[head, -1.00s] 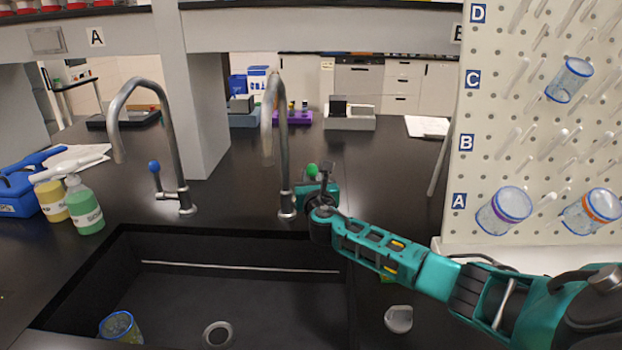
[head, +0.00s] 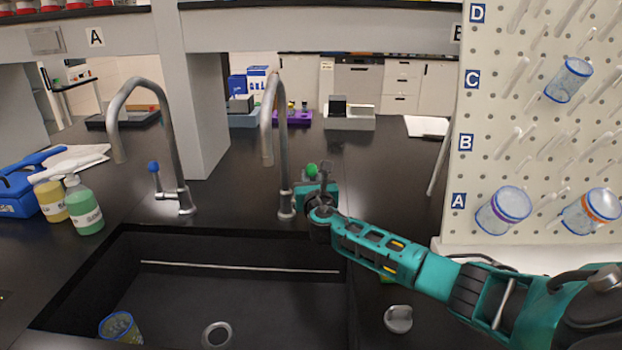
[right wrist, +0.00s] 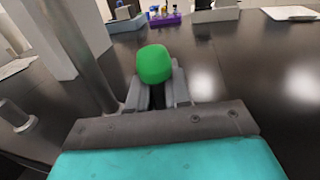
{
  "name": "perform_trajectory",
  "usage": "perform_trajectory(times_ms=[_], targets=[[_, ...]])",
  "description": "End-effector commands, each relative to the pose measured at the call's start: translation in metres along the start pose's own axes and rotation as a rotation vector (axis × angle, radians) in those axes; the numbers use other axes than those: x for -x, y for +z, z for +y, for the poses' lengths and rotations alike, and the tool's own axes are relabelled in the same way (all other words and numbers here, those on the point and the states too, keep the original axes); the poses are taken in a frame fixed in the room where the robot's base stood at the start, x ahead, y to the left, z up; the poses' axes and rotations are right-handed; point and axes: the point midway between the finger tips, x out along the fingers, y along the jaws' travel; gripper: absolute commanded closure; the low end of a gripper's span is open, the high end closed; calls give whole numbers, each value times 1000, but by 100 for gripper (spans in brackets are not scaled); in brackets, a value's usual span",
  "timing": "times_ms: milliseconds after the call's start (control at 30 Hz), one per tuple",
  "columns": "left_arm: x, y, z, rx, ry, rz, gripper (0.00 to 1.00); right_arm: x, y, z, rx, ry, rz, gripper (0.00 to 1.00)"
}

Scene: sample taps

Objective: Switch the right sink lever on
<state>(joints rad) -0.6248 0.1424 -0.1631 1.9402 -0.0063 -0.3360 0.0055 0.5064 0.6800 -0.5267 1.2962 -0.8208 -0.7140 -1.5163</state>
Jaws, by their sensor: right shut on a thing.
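The right sink tap (head: 284,150) is a tall grey gooseneck behind the sink. Its lever has a green knob (head: 312,169), which shows large in the right wrist view (right wrist: 154,64). My right gripper (head: 318,184) is at this lever, and in the right wrist view its fingers (right wrist: 160,94) are shut on the lever just below the green knob. The lever's stem is mostly hidden by the gripper. The left tap (head: 170,150) has a lever with a blue knob (head: 153,167). My left gripper is not in view.
The black sink (head: 240,300) lies in front of the taps, with a beaker (head: 120,327) inside at left. Soap bottles (head: 84,207) stand left. A pegboard (head: 530,130) with beakers stands right. A grey pillar (head: 205,110) rises behind the taps.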

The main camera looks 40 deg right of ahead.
Motion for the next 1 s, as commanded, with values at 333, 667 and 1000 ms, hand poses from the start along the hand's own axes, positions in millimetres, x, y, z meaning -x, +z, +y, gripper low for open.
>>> perform_trajectory(times_ms=[333, 667, 1000], targets=[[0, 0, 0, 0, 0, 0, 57, 1, 0, 2, 4, 5, 0, 78], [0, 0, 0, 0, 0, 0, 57, 0, 0, 1, 1, 2, 0, 61], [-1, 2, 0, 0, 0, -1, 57, 18, -2, 0, 0, 3, 1, 61]])
